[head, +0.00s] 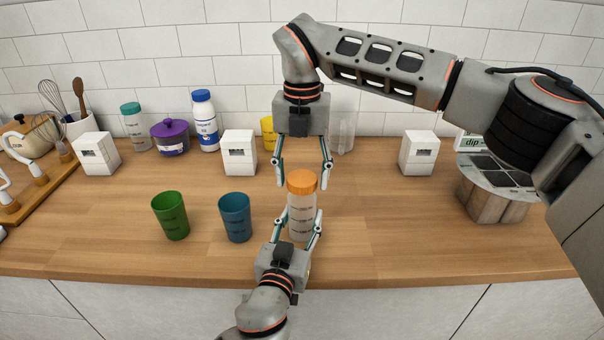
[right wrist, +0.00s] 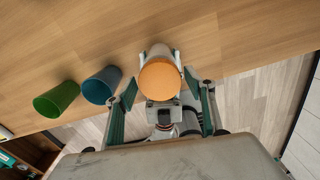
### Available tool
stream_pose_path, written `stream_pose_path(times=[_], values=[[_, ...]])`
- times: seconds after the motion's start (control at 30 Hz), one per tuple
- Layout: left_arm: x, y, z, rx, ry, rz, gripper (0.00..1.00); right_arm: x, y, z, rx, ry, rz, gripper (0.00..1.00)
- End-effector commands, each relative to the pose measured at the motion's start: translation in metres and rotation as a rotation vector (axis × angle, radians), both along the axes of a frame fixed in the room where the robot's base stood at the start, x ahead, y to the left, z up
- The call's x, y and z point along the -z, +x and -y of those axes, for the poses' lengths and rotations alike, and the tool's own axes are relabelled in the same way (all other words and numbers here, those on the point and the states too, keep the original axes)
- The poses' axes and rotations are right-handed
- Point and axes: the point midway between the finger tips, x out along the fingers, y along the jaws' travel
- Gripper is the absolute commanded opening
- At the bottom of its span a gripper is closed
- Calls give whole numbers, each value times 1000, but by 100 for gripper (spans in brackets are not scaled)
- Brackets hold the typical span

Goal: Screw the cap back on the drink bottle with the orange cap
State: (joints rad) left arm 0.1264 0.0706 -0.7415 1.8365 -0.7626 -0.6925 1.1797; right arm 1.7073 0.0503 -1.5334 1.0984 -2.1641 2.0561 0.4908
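The clear drink bottle (head: 301,218) stands upright near the counter's front edge, with the orange cap (head: 302,182) on its top. Whether the cap's threads are engaged cannot be told. My left gripper (head: 297,226) has its fingers against both sides of the bottle, low on its body. My right gripper (head: 303,183) points down over the cap, fingers spread wide and empty. In the right wrist view the cap (right wrist: 160,81) hides most of the bottle and lies between the open fingers, apart from both.
A green cup (head: 171,216) and a blue cup (head: 235,217) stand left of the bottle. White boxes (head: 239,152), a purple pot (head: 170,138) and a white bottle (head: 205,122) line the back. A wooden block stand (head: 493,190) is at right. Counter right of the bottle is clear.

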Motion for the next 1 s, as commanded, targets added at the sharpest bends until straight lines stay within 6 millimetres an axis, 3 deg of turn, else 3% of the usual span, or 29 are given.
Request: stream_pose_path(times=[0.47,1.0], values=[[0,0,0,0,0,1,0,-7,0,0,-2,1,1,65],[0,0,0,0,0,0,0,-104,1,0,1,0,3,65]])
